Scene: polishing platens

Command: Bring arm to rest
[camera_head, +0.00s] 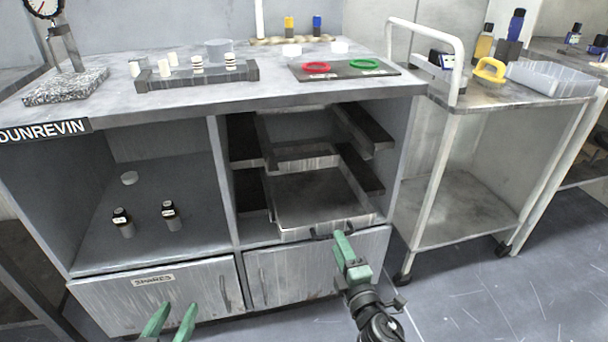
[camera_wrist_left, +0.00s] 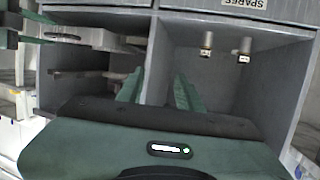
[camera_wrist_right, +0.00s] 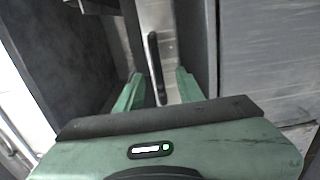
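My left gripper (camera_head: 170,318) is open and empty, low in front of the cabinet's left lower door. Its parted green fingers also show in the left wrist view (camera_wrist_left: 158,90), with nothing between them. My right gripper (camera_head: 342,240) is at the front of a metal drawer (camera_head: 310,196), close to its dark handle (camera_head: 320,234). In the right wrist view its fingers (camera_wrist_right: 160,88) are parted, with the dark handle bar between them in the picture. I cannot tell whether they touch it.
The cabinet (camera_head: 225,170) has shelves and lower doors below a worktop. Two dark-capped bottles stand on the left shelf. The worktop carries a dial gauge (camera_head: 62,45), a block of samples and a mat (camera_head: 345,72) with red and green rings. A cart (camera_head: 470,205) stands at right; floor (camera_head: 470,300) is clear.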

